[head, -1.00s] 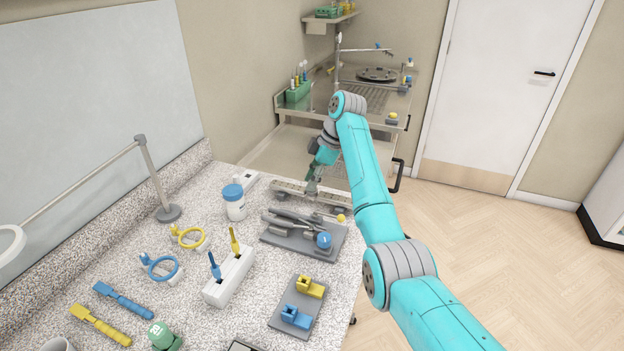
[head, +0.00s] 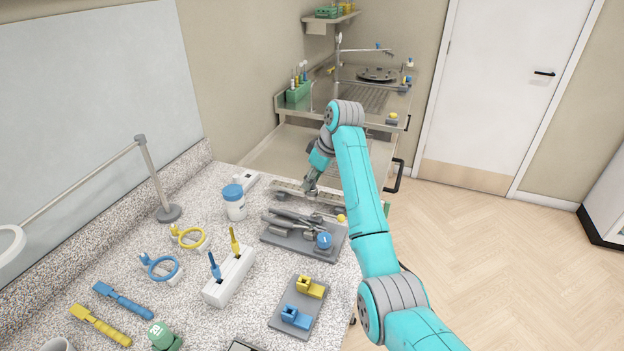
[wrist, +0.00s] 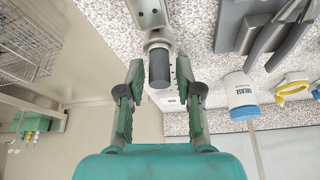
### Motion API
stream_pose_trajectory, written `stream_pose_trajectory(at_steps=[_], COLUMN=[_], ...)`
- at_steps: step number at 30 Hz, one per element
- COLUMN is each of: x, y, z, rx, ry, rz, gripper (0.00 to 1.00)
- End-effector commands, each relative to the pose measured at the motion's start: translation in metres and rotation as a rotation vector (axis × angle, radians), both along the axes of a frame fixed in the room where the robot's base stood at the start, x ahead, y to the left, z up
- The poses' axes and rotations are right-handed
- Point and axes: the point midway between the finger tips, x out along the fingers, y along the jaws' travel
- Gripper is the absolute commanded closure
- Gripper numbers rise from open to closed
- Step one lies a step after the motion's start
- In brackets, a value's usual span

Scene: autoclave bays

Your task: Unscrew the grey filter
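The grey filter (wrist: 160,68) is a short dark grey cylinder in the wrist view. It hangs from a metal fitting on a pale rail (wrist: 150,14). My gripper (wrist: 159,76) is open, with one green finger on each side of the filter. Gaps show between the filter and both fingertips; I cannot tell how deep the filter sits between them. In the head view my gripper (head: 311,188) is at the rail (head: 285,187) near the far end of the speckled counter. The filter cannot be made out there.
A grey tray of tools (head: 285,246) lies close in front of the rail. A white jar with a blue lid (head: 235,203) stands left of it. A block with upright tools (head: 228,277) is nearer. A sink bench (head: 300,108) stands beyond.

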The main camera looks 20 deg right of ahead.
Motion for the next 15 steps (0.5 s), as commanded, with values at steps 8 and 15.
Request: stream_pose_trajectory(at_steps=[8, 15], x=[0.0002, 0.0002], y=[0.0007, 0.0009], z=[-0.0001, 0.0], rx=[-0.001, -0.001], ry=[-0.001, 0.0], rz=[-0.234, -0.353], gripper=[0.65, 0.65])
